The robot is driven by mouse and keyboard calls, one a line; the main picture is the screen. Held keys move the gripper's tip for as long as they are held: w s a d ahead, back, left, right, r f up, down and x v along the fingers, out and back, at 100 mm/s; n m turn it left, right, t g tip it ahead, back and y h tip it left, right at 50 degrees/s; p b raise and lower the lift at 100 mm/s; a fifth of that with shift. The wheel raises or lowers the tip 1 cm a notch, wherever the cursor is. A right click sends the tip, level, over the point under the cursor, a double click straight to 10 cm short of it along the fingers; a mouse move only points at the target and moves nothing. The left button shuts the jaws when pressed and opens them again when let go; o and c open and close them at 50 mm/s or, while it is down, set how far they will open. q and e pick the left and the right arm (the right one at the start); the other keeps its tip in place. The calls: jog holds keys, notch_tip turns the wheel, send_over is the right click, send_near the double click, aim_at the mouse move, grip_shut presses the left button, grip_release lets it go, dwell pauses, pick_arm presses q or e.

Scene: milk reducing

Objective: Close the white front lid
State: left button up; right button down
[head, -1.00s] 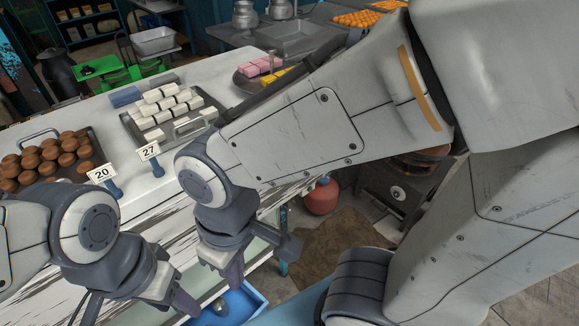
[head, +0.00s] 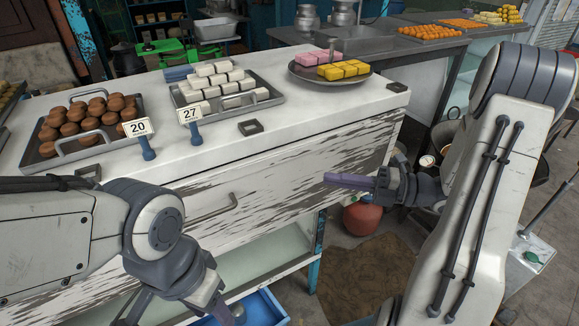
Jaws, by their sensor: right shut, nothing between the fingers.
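The white front lid (head: 270,180) is a long panel with worn, peeling paint on the front of the white counter. It has a metal bar handle (head: 212,208). Its upper edge lies along the countertop's front edge; I cannot tell whether it is fully flush. My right gripper (head: 328,179) is shut and empty, pointing left in front of the lid's right part. I cannot tell whether it touches the lid. My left gripper (head: 182,311) is low at the bottom edge, below the handle, with its fingers apart; the tips are partly cut off.
On the countertop (head: 310,110) stand trays of brown sweets (head: 90,122) and white blocks (head: 225,85), a plate of pink and yellow sweets (head: 340,70), and signs 20 and 27. A blue bin (head: 265,307) is below. A red pot (head: 362,217) stands on the floor at right.

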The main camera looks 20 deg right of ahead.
jog(key=shift+m+t, duration=0.5)
jog(key=shift+m, duration=0.1)
jog(key=w+a, duration=0.3)
jog(key=w, duration=0.1)
jog(key=w+a+p, duration=0.1)
jog(key=w+a, duration=0.3)
jog(key=shift+w+a+r+p, duration=0.1)
jog(key=shift+a+r+p, duration=0.05)
jog(key=shift+a+p, duration=0.15)
jog(key=shift+w+a, duration=0.15)
jog(key=shift+w, duration=0.45)
